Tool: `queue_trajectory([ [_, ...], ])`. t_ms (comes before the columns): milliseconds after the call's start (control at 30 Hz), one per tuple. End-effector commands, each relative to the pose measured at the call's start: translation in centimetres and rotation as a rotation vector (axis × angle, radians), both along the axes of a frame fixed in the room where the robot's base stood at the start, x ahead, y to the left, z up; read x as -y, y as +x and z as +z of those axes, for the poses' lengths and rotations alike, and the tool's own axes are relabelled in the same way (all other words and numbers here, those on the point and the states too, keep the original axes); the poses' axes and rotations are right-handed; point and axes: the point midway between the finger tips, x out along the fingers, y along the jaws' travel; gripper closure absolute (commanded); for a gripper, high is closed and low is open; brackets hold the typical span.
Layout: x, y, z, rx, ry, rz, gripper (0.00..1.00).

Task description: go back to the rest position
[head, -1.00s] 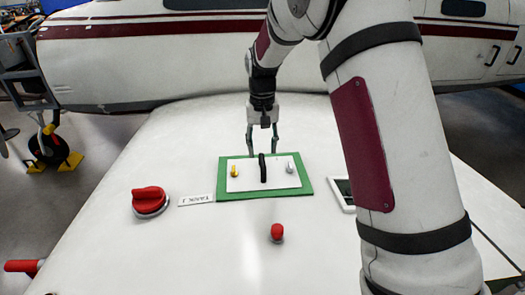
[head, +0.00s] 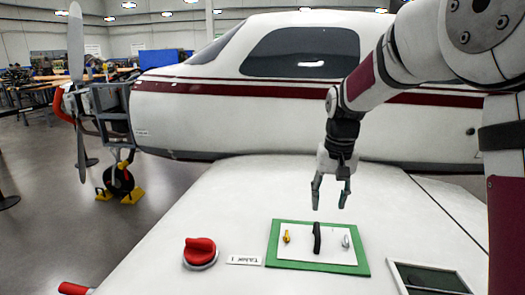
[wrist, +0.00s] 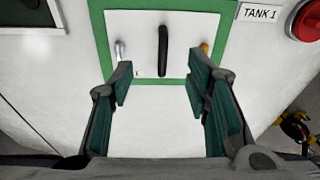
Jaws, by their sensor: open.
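My gripper (head: 329,193) is open and empty. In the head view it hangs above the white wing surface, over the far side of a green-bordered panel (head: 362,268). The white panel carries a black upright handle (head: 317,238), a small yellow lever (head: 287,237) and a small silver lever (head: 346,241). The gripper is apart from all of them.
A red knob (head: 200,251) stands left of the panel, beside a "TANK 1" label (head: 244,260). A dark framed screen (head: 430,279) lies to the right. A red part (head: 74,288) is at the lower left. The aircraft fuselage (head: 250,115) rises behind the wing.

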Motion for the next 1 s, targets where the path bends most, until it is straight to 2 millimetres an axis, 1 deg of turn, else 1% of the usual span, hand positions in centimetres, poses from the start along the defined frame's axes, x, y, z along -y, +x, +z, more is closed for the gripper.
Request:
queue_trajectory([
  [33,0.0,-1.6,1.7,0.025,0.002,0.008,0.56],
  [100,0.0,-3.6,3.5,0.053,0.004,0.02,0.56],
  [167,0.0,-5.5,4.7,0.075,0.003,0.029,0.56],
  [200,0.0,-6.7,5.5,0.092,0.003,0.036,0.56],
  [267,0.1,-8.6,6.6,0.116,0.002,0.047,0.56],
  [300,0.1,-9.8,7.2,0.132,0.001,0.053,0.56],
  [433,0.0,-14.0,8.6,0.182,-0.005,0.075,0.56],
  [600,0.0,-19.4,9.5,0.25,-0.02,0.105,0.56],
  [700,0.0,-22.5,9.4,0.289,-0.03,0.122,0.56],
  [800,0.0,-25.1,8.9,0.322,-0.044,0.137,0.56],
  [900,0.0,-27.0,8.4,0.348,-0.054,0.148,0.56],
  [1000,0.1,-28.2,7.9,0.366,-0.06,0.154,0.56],
])
